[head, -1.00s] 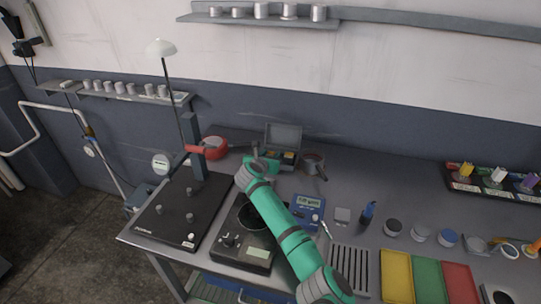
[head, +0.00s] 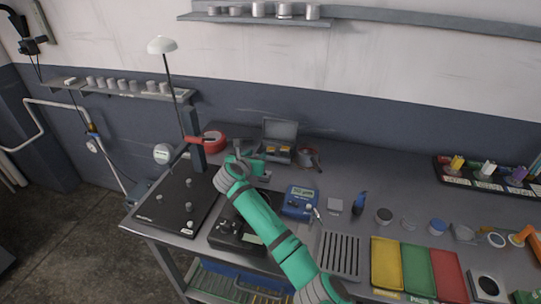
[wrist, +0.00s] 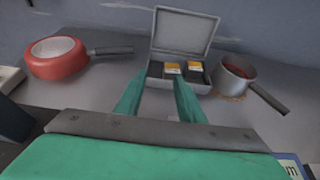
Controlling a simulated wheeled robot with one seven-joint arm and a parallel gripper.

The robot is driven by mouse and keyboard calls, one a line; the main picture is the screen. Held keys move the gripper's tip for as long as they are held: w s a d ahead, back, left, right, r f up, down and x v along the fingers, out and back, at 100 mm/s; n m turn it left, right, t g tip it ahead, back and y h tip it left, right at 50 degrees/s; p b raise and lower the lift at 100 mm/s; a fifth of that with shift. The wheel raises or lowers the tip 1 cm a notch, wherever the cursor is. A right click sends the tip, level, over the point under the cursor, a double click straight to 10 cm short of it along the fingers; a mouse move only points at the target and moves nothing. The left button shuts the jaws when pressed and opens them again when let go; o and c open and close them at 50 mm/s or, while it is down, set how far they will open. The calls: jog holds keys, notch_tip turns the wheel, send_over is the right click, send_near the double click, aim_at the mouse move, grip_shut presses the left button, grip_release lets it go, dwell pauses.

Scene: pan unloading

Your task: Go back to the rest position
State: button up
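My gripper (wrist: 158,98) shows in the wrist view as two green fingers set apart, with nothing between them but bare bench. In the head view my gripper (head: 262,168) is above the back of the bench, at the end of my green arm, partly hidden by its wrist. It is in front of an open grey case (wrist: 183,42) with small orange-and-white boxes inside. The case also shows in the head view (head: 280,131). A red pan (wrist: 58,66) with a dark handle stands to the left. A small grey saucepan (wrist: 236,76) with reddish contents stands to the right.
A black plate with a post (head: 165,212) is at the bench's left end, and a dark scale-like device (head: 228,236) lies below my arm. A blue meter (head: 300,202) is to the right. Yellow, green and red trays (head: 387,264) are at the front right.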

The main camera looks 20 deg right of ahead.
jog(key=shift+s+a+r, duration=0.2)
jog(key=shift+s+r, duration=0.05)
jog(key=shift+s, duration=0.25)
jog(key=shift+s+d, duration=0.15)
jog(key=shift+d, duration=0.25)
jog(key=shift+r, duration=0.1)
